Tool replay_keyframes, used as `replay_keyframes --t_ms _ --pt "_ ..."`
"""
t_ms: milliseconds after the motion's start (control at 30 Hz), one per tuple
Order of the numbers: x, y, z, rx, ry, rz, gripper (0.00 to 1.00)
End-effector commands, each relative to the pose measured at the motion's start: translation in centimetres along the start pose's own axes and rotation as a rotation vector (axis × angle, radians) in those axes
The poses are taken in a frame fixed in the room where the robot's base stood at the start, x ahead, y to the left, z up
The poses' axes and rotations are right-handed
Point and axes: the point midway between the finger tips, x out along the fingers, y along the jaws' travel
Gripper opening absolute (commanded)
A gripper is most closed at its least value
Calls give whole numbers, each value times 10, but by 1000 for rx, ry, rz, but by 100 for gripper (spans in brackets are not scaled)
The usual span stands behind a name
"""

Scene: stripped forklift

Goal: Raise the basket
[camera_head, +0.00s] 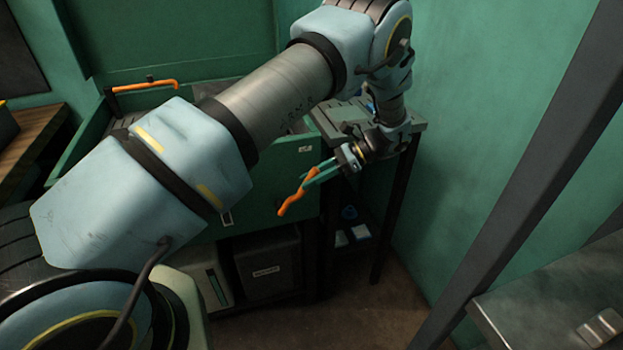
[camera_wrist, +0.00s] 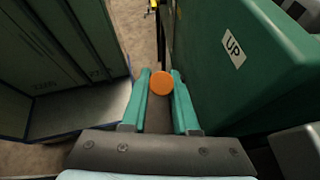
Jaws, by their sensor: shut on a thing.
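A bent orange handle (camera_head: 290,203) juts out beside the front face of a large green open-topped body (camera_head: 270,175), which may be the basket. My gripper (camera_head: 312,178) is shut on this handle, with teal fingers at either side of it. In the wrist view the handle shows as a round orange end (camera_wrist: 160,83) between the fingertips (camera_wrist: 160,88). The green wall right of it carries a white label (camera_wrist: 234,48) reading "UP". How the handle joins the green body is hidden.
A second orange handle (camera_head: 145,85) sits on the green body's far left. A small dark table (camera_head: 407,127) stands behind my gripper, against the green wall. A dark slanted post (camera_head: 530,170) and a metal surface (camera_head: 555,305) are at right. Floor shows at the lower middle.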

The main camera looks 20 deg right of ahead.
Motion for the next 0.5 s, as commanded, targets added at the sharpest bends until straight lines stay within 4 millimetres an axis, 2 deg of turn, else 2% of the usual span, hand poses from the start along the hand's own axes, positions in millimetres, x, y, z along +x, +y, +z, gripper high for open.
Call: replay_keyframes --t_ms 33,200,233,500 --pt "-3 3 -6 9 12 -2 0" --pt "-3 3 -6 9 14 -3 0" --pt "-3 3 -6 9 15 -3 30" --pt "-2 1 -3 4 9 -2 58"
